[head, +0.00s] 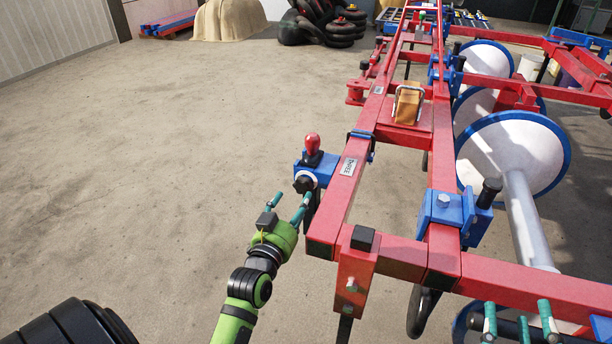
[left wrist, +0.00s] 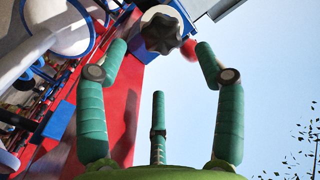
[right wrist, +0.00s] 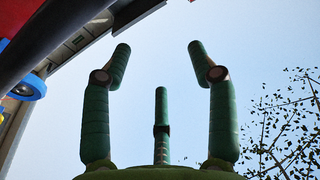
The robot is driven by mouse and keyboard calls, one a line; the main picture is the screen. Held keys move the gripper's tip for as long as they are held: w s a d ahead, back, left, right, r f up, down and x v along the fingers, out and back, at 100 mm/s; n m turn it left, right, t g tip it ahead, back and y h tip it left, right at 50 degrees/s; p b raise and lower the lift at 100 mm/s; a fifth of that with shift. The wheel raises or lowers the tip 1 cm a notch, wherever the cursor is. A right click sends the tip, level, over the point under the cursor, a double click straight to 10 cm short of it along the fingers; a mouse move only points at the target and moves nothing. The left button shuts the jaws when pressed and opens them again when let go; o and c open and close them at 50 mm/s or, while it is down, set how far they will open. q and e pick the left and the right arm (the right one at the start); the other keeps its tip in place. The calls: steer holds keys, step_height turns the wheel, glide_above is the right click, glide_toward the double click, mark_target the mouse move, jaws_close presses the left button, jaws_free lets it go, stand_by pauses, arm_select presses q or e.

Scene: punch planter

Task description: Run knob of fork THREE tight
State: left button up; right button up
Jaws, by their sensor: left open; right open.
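The dark lobed knob (head: 304,184) sits on the near face of a blue fork bracket (head: 322,170), beside a red beam with a plate (head: 349,167) that seems to read THREE. My left gripper (head: 290,199) is open, its fingertips close in front of the knob. In the left wrist view the knob (left wrist: 163,32) shows between and just beyond the spread fingertips; contact cannot be told. My right gripper (head: 519,318) is open and empty at the lower right, below the red frame. Its spread fingers (right wrist: 158,55) show against the sky in the right wrist view.
A red-topped lever (head: 312,144) stands on the bracket just above the knob. The red frame (head: 400,258) and white discs (head: 512,150) with blue rims fill the right side. A black tyre-like shape (head: 70,326) is at lower left. The concrete floor (head: 150,170) at left is clear.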

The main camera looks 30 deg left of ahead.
mark_target(302, 187)
arm_select(q)
steer(key=b+x, duration=0.2)
steer(key=x, duration=0.4)
steer(key=shift+a, duration=0.2)
steer(key=shift+w+a, duration=0.1)
steer(key=shift+w, duration=0.25)
steer(key=shift+r, duration=0.15)
steer(key=c, duration=1.1)
arm_select(e)
steer(key=s+a+r+n+t+y, duration=0.2)
steer(key=s+r+t+y, duration=0.3)
steer(key=r, duration=0.5)
steer(key=shift+s+r+n+y, duration=0.3)
steer(key=shift+s+y, duration=0.2)
steer(key=shift+s, duration=0.35)
